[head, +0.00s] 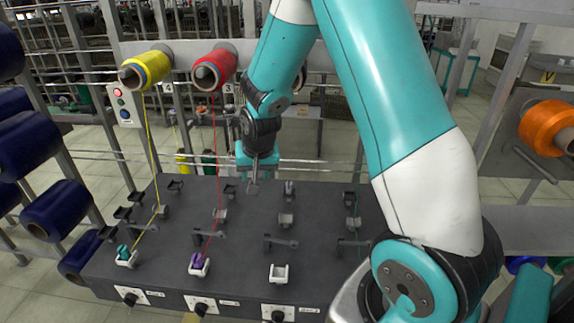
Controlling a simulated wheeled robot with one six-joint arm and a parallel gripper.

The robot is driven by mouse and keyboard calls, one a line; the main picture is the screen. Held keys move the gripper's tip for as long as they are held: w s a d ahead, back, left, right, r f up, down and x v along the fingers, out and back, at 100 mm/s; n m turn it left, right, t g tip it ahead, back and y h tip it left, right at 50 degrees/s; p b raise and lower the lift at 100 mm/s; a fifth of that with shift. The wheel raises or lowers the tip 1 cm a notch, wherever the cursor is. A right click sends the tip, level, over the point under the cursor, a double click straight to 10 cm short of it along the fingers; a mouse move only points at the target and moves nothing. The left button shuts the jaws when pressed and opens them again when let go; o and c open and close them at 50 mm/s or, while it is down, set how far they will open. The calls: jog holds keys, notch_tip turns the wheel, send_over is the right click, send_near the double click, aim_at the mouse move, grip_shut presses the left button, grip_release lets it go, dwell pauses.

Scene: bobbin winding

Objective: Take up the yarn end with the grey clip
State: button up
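My gripper (254,178) hangs over the back part of the dark grey bench (180,272), pointing down, left of its middle. Its fingers are small and partly merged with the arm behind, so I cannot tell whether they are open or hold something. A small grey clip-like part (289,189) stands on the bench just right of the gripper, apart from it. I cannot make out a loose yarn end there. A yellow yarn (149,140) and a red yarn (214,135) run from their bobbins down to the bench. A thin teal yarn (356,200) shows at the right, partly hidden by my arm.
A yellow bobbin (148,70) and a red bobbin (214,68) sit on the rack behind. An orange bobbin (547,127) is at the right, and dark blue bobbins (57,210) are at the left. Small guides and a white holder (279,273) stand up from the bench.

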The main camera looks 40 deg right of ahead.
aim_at(289, 185)
jog(key=w+d+f+m+h+b, duration=0.1)
jog(key=d+f, duration=0.3)
jog(key=d, duration=0.1)
jog(key=w+d+f+m+h+b, duration=0.1)
jog(key=d+f, duration=0.3)
jog(key=f, duration=0.1)
jog(key=w+d+f+m+h+b, duration=0.1)
jog(key=d+f+b, duration=0.1)
jog(key=d+f, duration=0.2)
jog(key=shift+w+d+f, duration=0.1)
jog(key=shift+d+f, duration=0.2)
jog(key=shift+d, duration=0.55)
jog(key=shift+w+d+f+b, duration=0.25)
jog(key=shift+w+f+b, duration=0.05)
jog(key=shift+f+b, duration=0.25)
jog(key=shift+r, duration=0.1)
jog(key=shift+c, duration=0.3)
jog(key=c, duration=0.7)
jog(key=shift+r+p, duration=1.35)
jog(key=shift+r, duration=0.9)
